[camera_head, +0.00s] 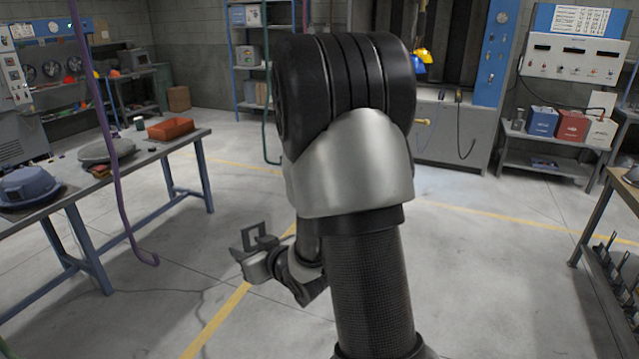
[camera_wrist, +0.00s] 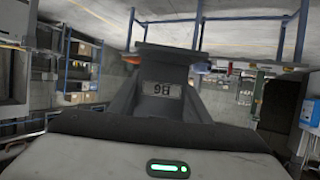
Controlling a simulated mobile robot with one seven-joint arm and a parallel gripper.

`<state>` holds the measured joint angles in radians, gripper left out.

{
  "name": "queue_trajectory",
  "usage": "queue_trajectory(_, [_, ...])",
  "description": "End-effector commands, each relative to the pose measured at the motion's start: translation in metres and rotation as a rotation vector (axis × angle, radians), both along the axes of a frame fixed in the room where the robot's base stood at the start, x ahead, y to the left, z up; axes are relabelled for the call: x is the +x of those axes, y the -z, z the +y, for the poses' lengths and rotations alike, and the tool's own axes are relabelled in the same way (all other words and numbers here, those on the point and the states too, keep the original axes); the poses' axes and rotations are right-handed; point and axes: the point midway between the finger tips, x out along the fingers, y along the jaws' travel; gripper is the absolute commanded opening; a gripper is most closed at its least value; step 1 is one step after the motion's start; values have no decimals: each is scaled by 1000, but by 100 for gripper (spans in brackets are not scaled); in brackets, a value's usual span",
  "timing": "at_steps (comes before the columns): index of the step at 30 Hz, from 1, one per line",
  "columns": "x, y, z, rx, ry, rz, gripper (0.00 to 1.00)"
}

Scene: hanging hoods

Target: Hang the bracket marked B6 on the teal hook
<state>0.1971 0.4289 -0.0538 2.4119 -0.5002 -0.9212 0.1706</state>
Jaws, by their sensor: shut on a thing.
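The dark grey bracket (camera_head: 261,234) is held up in my gripper (camera_head: 254,251), left of my arm in the head view. In the wrist view the bracket (camera_wrist: 160,107) fills the middle, and its B6 label appears upside down. My gripper is shut on it; the fingertips are hard to make out. The teal hook (camera_head: 267,120) hangs as a long thin rod behind and above the gripper, left of my upper arm, its lower end curling near my arm's edge. The bracket is apart from the hook.
A purple hook (camera_head: 112,150) hangs at the left, in front of a blue-legged workbench (camera_head: 185,148) with an orange tray (camera_head: 170,129). A yellow hook (camera_head: 423,122) shows right of my arm. A shelf table (camera_head: 607,183) stands at the right edge. The floor between is clear.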

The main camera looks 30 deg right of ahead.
Motion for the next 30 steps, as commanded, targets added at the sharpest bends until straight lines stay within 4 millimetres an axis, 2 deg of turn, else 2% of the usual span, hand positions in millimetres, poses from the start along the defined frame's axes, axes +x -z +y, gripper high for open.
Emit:
queue_trajectory(1, [2,-28,-13,-7,-26,-10,8])
queue_trajectory(5, [-5,-74,-40,-7,-109,-6,8])
queue_trajectory(9, [-30,-122,-81,-8,-183,-4,8])
queue_trajectory(12, [-56,-144,-109,-2,-208,0,8])
queue_trajectory(16, [-82,-158,-134,1,-212,3,8])
queue_trajectory(20, [-96,-163,-145,2,-211,4,8])
queue_trajectory(24, [-96,-164,-146,2,-213,4,8])
queue_trajectory(30, [-86,-162,-137,2,-214,3,8])
